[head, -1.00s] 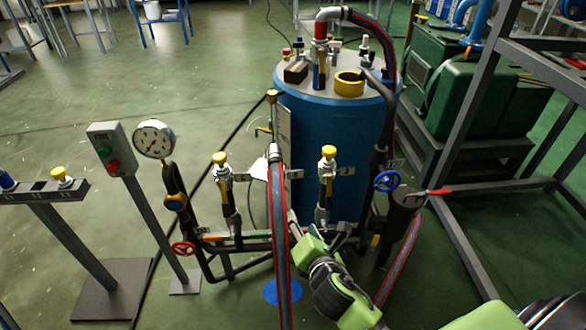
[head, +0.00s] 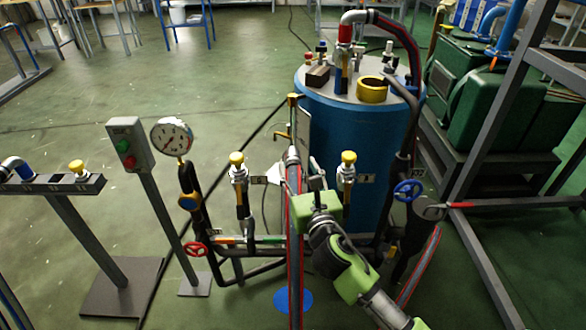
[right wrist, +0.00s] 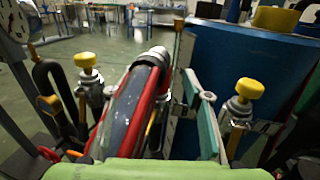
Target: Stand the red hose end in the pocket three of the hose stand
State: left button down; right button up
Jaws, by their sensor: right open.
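A red-striped dark hose (head: 295,235) rises in the middle of the head view, with a pale metal tip (head: 293,156) at the top. It also shows large in the right wrist view (right wrist: 128,105), where its tip points up and away. My right gripper (head: 312,178) is open just right of this hose, near its upper end. One finger with a teal pad (right wrist: 208,125) stands clear of the hose; the other is mostly hidden. What seems to be the hose stand (head: 50,185) is at the left, with a blue-banded end (head: 17,168) and a yellow knob on it. Its pocket numbers cannot be read. My left gripper is out of view.
Two yellow-knobbed valves (head: 237,160) (head: 348,160) flank the hose. A blue tank (head: 345,130) stands behind, with a red-collared hose on top. A gauge (head: 171,137) and switch box (head: 129,143) stand between hose and stand. A grey frame (head: 495,140) is at right.

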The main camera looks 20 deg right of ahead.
jog(key=w+b, duration=0.1)
jog(key=w, duration=0.5)
jog(key=shift+w+d, duration=0.15)
jog(key=shift+w, duration=0.2)
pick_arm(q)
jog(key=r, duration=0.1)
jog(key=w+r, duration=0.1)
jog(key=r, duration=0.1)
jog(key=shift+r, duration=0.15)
pick_arm(e)
jog(key=shift+r, duration=0.1)
grip_shut()
